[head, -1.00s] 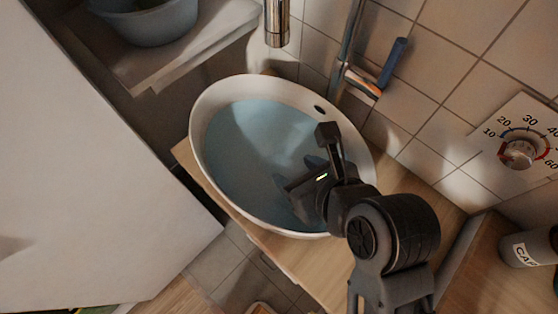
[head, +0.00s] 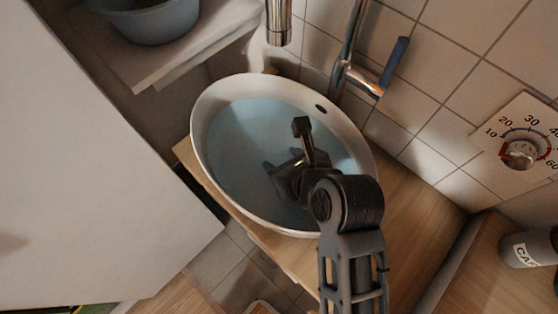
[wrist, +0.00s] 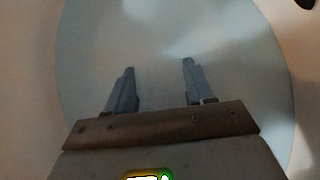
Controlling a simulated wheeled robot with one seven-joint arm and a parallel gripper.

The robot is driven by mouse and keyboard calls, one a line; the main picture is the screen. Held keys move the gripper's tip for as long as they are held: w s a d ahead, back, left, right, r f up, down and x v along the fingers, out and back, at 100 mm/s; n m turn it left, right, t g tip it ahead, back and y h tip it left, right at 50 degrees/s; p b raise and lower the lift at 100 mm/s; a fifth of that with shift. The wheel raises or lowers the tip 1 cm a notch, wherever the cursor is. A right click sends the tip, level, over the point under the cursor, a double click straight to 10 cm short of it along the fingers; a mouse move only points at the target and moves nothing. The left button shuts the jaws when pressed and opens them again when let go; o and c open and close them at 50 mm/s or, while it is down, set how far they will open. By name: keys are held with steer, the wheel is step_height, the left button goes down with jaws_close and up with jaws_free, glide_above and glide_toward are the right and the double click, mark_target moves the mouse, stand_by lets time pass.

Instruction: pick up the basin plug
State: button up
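The basin plug itself does not show in any view. The white oval basin (head: 203,95) holds bluish water (head: 240,125) and sits on a wooden counter. My gripper (head: 269,160) is over or in the basin, its fingers pointing left toward the middle of the water in the head view. In the wrist view my gripper (wrist: 158,72) has its two fingers spread apart with nothing between them. Whether the fingertips touch the water I cannot tell. The basin bottom looks hazy through the water.
A chrome tap (head: 279,22) hangs above the basin's back edge. A pipe with a blue lever (head: 394,62) runs along the tiled wall at right. A bluish bowl (head: 150,20) stands on a shelf at upper left.

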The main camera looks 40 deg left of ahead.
jaws_close()
steer(key=shift+r, duration=0.1)
stand_by(0.3)
steer(key=shift+r, duration=0.45)
step_height(320, 180, up, 2)
steer(key=shift+w+r, duration=0.1)
steer(key=shift+r, duration=0.15)
steer(key=p+v, duration=0.5)
steer(key=v, duration=1.2)
steer(key=shift+w+r, duration=0.2)
